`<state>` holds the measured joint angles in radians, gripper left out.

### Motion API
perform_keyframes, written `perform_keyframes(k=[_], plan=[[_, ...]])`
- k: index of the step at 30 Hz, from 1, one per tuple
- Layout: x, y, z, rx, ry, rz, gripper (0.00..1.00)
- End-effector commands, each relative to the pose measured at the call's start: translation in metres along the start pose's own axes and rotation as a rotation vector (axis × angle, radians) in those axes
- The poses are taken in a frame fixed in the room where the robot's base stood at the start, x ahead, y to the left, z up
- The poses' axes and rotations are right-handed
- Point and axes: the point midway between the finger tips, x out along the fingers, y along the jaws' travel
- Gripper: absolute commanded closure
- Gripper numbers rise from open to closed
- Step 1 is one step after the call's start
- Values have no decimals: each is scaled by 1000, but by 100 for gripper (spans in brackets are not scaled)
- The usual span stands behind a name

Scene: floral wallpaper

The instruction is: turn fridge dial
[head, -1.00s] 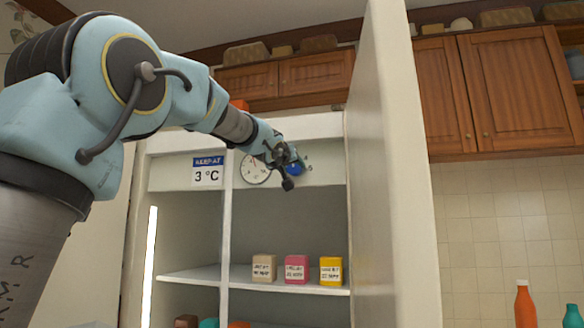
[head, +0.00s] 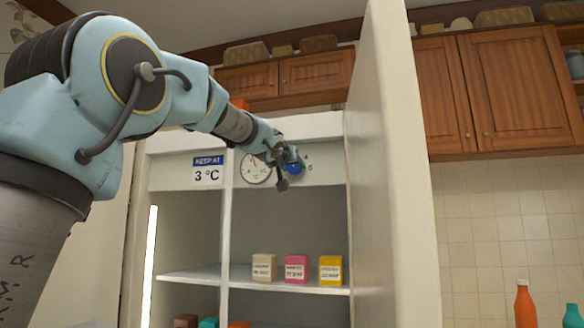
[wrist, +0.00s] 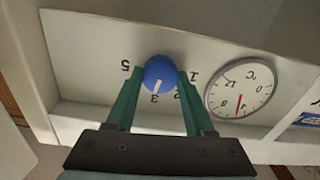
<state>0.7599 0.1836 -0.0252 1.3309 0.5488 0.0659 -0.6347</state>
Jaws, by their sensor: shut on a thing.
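The blue round dial (wrist: 160,72) is on the white panel at the top of the open fridge. It also shows in the head view (head: 296,169), partly hidden by my gripper. Printed numbers ring it; 5, 3, 2 and 1 can be seen in the wrist view. Its white mark points close to the 3. My gripper (wrist: 160,84) is shut on the dial, with one green finger on each side. The round °C gauge (wrist: 240,88) with a red needle is beside the dial. A sign (head: 208,171) reads "KEEP AT 3 °C".
The open fridge door (head: 392,190) stands just right of my gripper. Small labelled boxes, beige (head: 264,267), pink (head: 297,269) and yellow (head: 331,270), sit on the shelf below. An orange bottle (head: 524,305) and a teal bottle (head: 573,316) are at the lower right.

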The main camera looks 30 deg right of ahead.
Motion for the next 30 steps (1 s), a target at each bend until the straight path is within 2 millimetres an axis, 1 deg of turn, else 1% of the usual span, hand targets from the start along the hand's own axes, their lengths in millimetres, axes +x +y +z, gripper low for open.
perform_keyframes(k=[15,22,30], plan=[[0,0,0,420,-1,-1,100],[0,1,0,543,0,0,100],[0,1,0,609,0,0,100]])
